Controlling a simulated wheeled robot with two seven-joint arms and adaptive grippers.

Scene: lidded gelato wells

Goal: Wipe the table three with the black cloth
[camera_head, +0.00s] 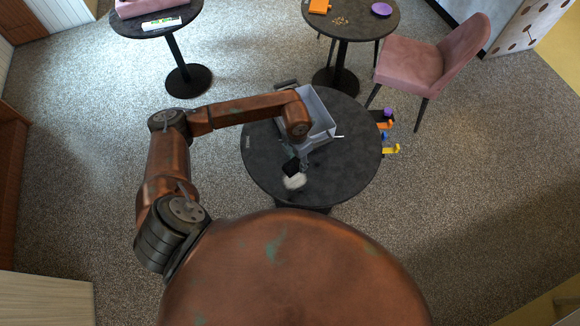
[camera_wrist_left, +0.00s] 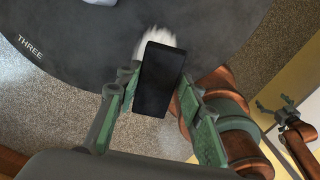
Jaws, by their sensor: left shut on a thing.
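Table three is the round dark table (camera_head: 345,178), with the word THREE on its edge in the left wrist view (camera_wrist_left: 31,47). My left gripper (camera_head: 294,171) is over its near part. In the left wrist view, my left gripper (camera_wrist_left: 160,92) is shut on the black cloth (camera_wrist_left: 158,82), a flat dark rectangle between its fingers. A white patch (camera_head: 294,182) shows beside and under the cloth; I cannot tell whether it lies on the tabletop. My right gripper (camera_wrist_left: 277,107) shows at the right of the left wrist view, apart from the table, fingers spread and empty.
A grey open bin (camera_head: 322,117) stands on the table's far part, partly behind my left arm. Small coloured items (camera_head: 387,125) are at the table's right edge. A pink chair (camera_head: 412,62) and two other round tables stand beyond.

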